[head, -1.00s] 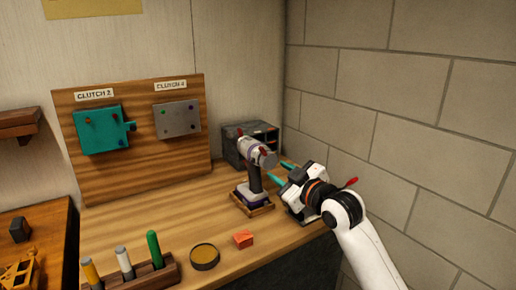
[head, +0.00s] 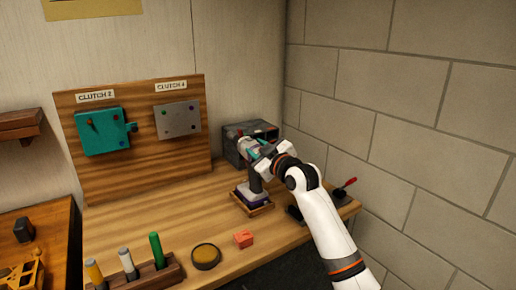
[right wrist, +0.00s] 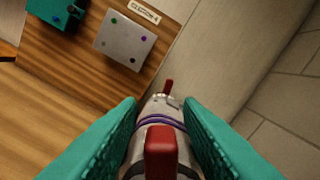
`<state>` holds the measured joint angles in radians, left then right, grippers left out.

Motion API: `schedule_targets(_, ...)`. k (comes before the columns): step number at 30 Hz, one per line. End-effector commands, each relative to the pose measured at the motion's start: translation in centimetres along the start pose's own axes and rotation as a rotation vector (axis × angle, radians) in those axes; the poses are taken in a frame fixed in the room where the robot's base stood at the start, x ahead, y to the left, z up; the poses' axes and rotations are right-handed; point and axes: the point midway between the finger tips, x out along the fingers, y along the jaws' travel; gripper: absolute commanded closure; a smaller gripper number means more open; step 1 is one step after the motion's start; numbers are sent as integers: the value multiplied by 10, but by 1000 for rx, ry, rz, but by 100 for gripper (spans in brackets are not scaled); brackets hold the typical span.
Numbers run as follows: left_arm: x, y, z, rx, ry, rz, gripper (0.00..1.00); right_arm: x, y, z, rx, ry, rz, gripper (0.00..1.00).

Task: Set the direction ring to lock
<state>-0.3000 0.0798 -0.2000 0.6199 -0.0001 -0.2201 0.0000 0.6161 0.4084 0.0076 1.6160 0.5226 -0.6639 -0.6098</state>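The driver (head: 249,147) stands upright in its stand (head: 252,201) on the bench. It has a grey-silver barrel, with red tabs. In the right wrist view, the barrel (right wrist: 160,105) carries purple rings, a small red tab (right wrist: 168,86) at its far end and a large red block (right wrist: 160,150) nearer me. I cannot tell which band is the direction ring, and no lock mark is legible. My right gripper (right wrist: 160,112) is open, its teal fingers on either side of the barrel; contact is unclear. It partly hides the driver in the head view (head: 262,153). My left gripper is not in view.
A dark box (head: 238,133) stands behind the driver. A board with a teal plate (head: 103,139) and a grey plate (head: 178,119) is at the back. A marker rack (head: 150,275), round tin (head: 206,256) and red block (head: 243,239) lie in front. A block wall is right.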

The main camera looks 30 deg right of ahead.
Motion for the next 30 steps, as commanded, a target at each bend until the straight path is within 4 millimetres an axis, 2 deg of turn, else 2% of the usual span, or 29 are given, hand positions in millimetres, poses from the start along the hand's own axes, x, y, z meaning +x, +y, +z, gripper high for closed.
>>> schedule_targets(7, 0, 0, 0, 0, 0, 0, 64, 0, 0, 0, 1, 0, 0, 69)
schedule_targets(13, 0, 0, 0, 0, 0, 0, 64, 0, 0, 0, 1, 0, 0, 100)
schedule_targets(23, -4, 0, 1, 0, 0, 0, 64, 0, -2, 1, 35, 1, 0, 100)
schedule_targets(30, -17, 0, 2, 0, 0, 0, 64, 0, -10, 2, 167, 1, -1, 100)
